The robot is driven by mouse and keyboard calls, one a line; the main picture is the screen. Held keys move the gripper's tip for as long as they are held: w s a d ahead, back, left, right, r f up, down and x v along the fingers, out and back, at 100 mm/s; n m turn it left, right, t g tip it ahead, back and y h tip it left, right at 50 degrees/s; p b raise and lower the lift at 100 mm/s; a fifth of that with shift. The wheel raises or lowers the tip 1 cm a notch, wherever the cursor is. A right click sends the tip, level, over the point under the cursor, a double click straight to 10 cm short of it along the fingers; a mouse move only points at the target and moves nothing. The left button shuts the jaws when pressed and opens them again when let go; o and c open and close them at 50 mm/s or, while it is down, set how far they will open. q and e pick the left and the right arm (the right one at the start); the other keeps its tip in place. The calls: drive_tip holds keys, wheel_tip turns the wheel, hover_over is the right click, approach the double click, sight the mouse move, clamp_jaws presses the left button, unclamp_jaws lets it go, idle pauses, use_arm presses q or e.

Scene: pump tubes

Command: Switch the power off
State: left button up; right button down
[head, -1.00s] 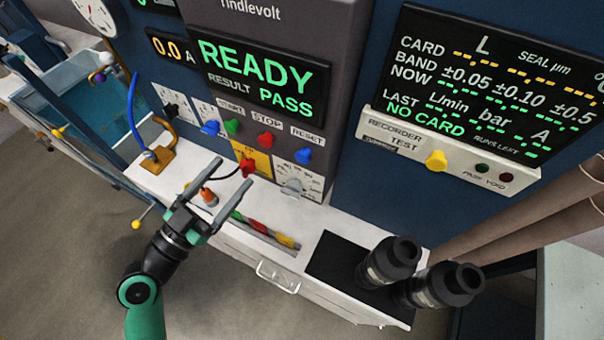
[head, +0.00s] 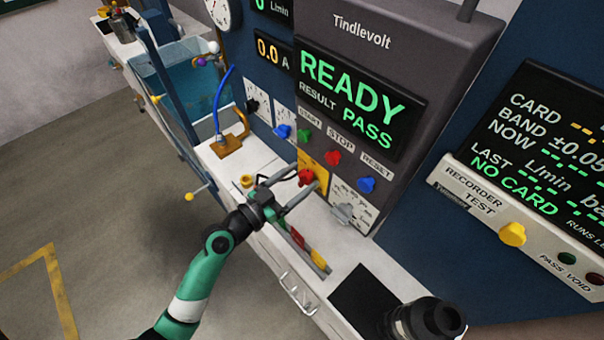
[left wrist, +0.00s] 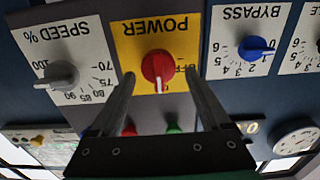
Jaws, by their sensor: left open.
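The red POWER knob (head: 307,176) sits on a yellow plate low on the grey Tindlevolt cabinet. In the left wrist view the knob (left wrist: 157,68) appears upside down with the word POWER, and its white mark points down in the picture. Lettering beside it is partly hidden by a finger, so I cannot read it fully. My left gripper (head: 304,181) is open in front of the plate. In the left wrist view its fingertips (left wrist: 160,74) lie on either side of the knob, apart from it. My right gripper is in neither current view.
The grey SPEED knob (head: 342,212) and blue BYPASS knob (head: 283,132) flank the plate. Above are green START (head: 304,135), red STOP (head: 333,158) and blue RESET (head: 366,184). The display (head: 350,100) reads READY, RESULT PASS. A tray with coloured pieces (head: 308,249) lies below.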

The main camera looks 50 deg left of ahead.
use_arm(q)
drive_tip(key=shift+w, duration=0.55)
clamp_jaws()
